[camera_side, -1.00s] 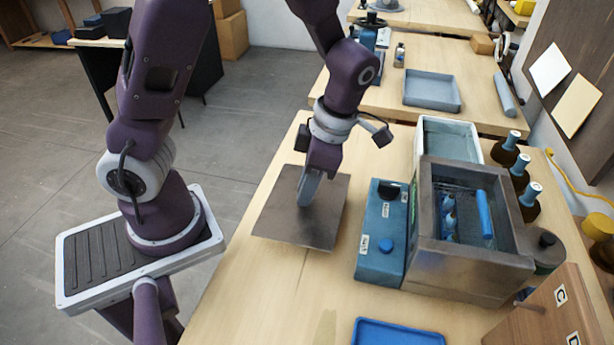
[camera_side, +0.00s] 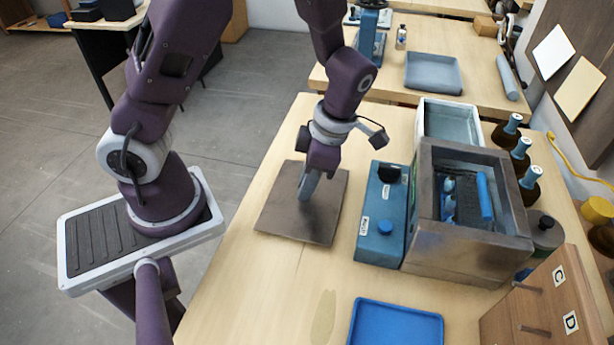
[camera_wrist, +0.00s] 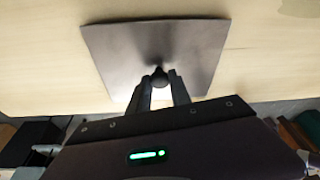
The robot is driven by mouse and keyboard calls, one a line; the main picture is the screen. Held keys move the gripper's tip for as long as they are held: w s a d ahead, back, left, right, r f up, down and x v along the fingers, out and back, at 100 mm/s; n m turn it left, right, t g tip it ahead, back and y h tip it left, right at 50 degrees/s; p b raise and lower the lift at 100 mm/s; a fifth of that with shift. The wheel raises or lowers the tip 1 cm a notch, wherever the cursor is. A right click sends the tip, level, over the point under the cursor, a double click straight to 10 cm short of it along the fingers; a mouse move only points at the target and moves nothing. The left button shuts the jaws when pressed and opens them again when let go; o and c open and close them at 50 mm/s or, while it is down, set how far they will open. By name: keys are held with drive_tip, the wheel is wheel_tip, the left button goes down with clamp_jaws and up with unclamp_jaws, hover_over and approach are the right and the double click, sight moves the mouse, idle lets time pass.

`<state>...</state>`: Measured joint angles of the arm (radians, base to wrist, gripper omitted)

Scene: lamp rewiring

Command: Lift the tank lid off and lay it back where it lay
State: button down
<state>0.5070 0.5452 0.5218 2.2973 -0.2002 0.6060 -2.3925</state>
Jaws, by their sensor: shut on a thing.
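The tank lid, a flat square dark metal plate (camera_side: 272,213), lies level at the left part of the wooden table, left of the blue control box. It also shows in the wrist view (camera_wrist: 115,50), where a small dark knob (camera_wrist: 159,74) stands at its middle. My gripper (camera_side: 306,192) points down over the lid's middle and is shut on this knob; it also shows in the wrist view (camera_wrist: 160,84). I cannot tell whether the lid's underside touches the table. The metal tank (camera_side: 455,262) stands open at the right, with blue parts inside.
The blue control box (camera_side: 378,250) stands between the lid and the tank. A white basin (camera_side: 424,120) is behind the tank, and brown bottles (camera_side: 528,185) stand right of it. A blue tray (camera_side: 395,325) lies at the front. The table in front of the lid is clear.

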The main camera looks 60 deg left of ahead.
drive_tip(key=shift+f, duration=0.25)
idle(0.3)
drive_tip(key=c, duration=1.1)
unclamp_jaws()
wheel_tip(320, 180, up, 16)
drive_tip(key=s+d+m+t+h, duration=0.2)
drive_tip(key=m+t+h, duration=0.1)
drive_tip(key=m, duration=0.9)
drive_tip(key=s+a+r+m+t+y, duration=0.1)
drive_tip(key=s+r+m+t, duration=0.4)
drive_tip(key=m, duration=1.2)
drive_tip(key=s, duration=0.2)
drive_tip(key=shift+s+a+r, duration=0.25)
drive_tip(key=shift+s, duration=0.1)
